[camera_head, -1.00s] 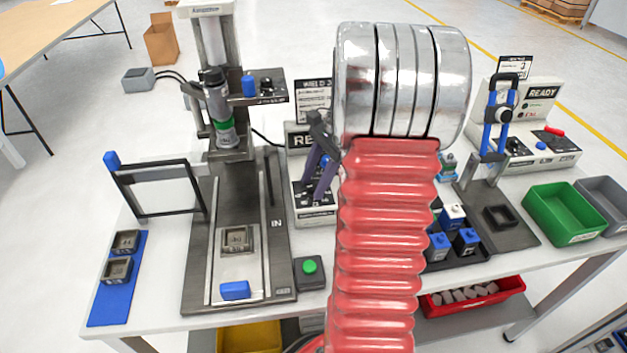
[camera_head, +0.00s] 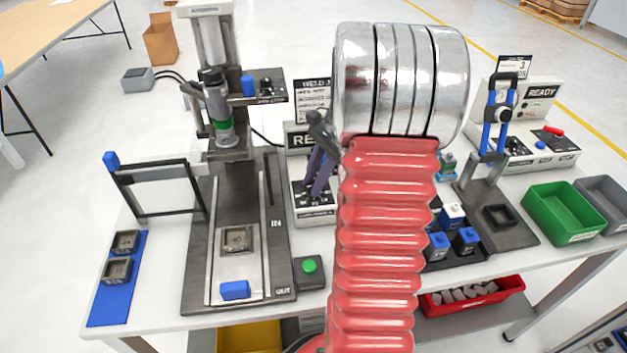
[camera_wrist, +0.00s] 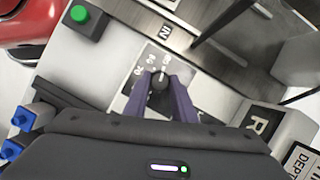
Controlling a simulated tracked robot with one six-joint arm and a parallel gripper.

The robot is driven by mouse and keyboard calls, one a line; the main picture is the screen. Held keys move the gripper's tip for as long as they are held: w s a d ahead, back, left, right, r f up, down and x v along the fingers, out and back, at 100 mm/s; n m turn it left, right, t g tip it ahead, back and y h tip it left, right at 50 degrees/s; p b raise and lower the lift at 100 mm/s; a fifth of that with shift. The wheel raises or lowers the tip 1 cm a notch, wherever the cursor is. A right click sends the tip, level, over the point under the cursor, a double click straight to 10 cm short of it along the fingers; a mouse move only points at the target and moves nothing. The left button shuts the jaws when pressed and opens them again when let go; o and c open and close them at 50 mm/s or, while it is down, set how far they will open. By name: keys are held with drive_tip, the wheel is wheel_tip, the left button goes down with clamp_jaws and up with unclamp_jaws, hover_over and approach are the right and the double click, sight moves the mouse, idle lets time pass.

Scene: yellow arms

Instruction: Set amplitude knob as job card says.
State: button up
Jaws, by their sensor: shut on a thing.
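The job card (camera_head: 312,97) stands on top of that box. My arm covers its right part, and its small text is unreadable.
The press (camera_head: 222,110) with its dark base plate stands left of the box. A green button (camera_head: 309,266) sits in front. Blue-topped blocks (camera_head: 438,242) and a second station (camera_head: 541,118) are on the right. A clear guard (camera_head: 158,190) stands on the left.

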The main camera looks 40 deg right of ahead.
drive_tip(key=shift+w+r, duration=0.1)
drive_tip(key=shift+w, duration=0.05)
drive_tip(key=n, duration=0.1)
drive_tip(key=n+g, duration=0.1)
drive_tip(key=n, duration=0.1)
drive_tip(key=shift+w+d+n, duration=0.1)
drive_tip(key=shift+w+n, duration=0.1)
drive_tip(key=shift+n, duration=0.1)
drive_tip(key=shift+w+n+g, duration=0.1)
drive_tip(key=shift+n+g, duration=0.8)
drive_tip(key=shift+n, duration=1.1)
drive_tip(key=o, duration=0.8)
drive_tip(key=shift+o, duration=1.3)
drive_tip(key=v, duration=1.3)
drive_tip(key=shift+r, duration=0.35)
